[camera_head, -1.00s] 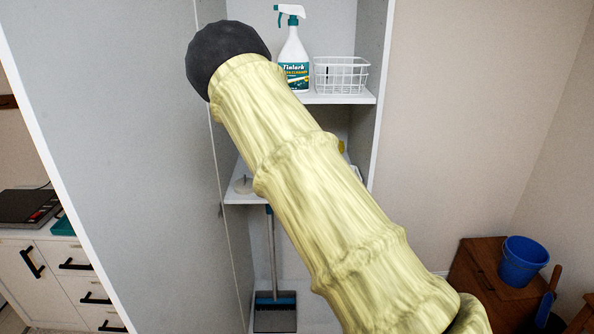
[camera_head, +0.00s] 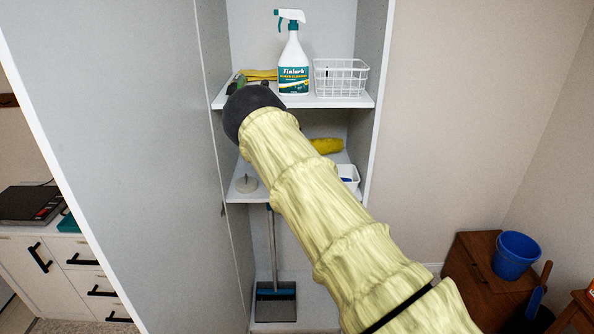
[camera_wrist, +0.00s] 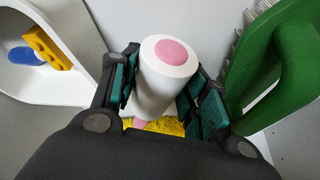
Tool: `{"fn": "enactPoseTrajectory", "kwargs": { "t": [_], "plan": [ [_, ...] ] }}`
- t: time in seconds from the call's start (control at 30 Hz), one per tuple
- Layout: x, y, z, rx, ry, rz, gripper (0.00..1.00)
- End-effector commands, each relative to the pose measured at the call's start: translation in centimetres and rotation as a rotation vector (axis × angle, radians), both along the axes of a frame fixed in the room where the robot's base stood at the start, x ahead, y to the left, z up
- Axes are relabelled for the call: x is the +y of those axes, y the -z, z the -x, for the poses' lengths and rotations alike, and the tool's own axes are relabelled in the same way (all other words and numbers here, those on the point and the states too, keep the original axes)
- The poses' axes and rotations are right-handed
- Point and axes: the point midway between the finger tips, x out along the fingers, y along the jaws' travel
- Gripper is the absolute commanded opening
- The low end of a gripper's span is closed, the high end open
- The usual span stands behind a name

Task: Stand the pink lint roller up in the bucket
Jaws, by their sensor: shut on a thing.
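The lint roller (camera_wrist: 168,70) shows in the wrist view as a white cylinder with a pink round end and a bit of pink at its lower end. My gripper (camera_wrist: 172,92) is shut on it, with green finger pads on both sides. In the head view my arm reaches into the cupboard, and its dark wrist covers the fingers and the roller. A blue bucket (camera_head: 515,256) stands upright on a brown wooden cabinet at the lower right, well away from my gripper. Its inside is mostly hidden.
A spray bottle (camera_head: 293,66) and white wire basket (camera_head: 341,78) stand on the upper shelf. A green brush (camera_wrist: 278,58) is close right of my gripper. The cupboard's left wall (camera_head: 130,150) is near my arm.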

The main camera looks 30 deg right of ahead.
Motion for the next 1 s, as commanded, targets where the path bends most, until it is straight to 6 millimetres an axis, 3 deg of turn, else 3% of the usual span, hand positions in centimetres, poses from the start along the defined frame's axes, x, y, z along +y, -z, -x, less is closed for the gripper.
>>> {"fn": "enactPoseTrajectory", "kwargs": {
  "t": [0.07, 0.17, 0.6, 0.63, 0.73, 1.0],
  "plan": [
    [0.1, 0.6, -0.2, 0.002, -0.001, 0.0, 0.19],
    [0.1, 1.0, -0.2, 0.002, -0.001, 0.0, 0.1],
    [0.1, 1.6, -0.2, 0.002, -0.001, 0.0, 0.1],
    [0.1, 1.6, -0.2, 0.002, -0.001, 0.0, 0.49],
    [0.1, 1.5, -0.2, 0.002, -0.001, 0.0, 0.67],
    [0.0, 1.4, -0.2, 0.001, 0.0, 0.0, 0.67]
  ]
}}
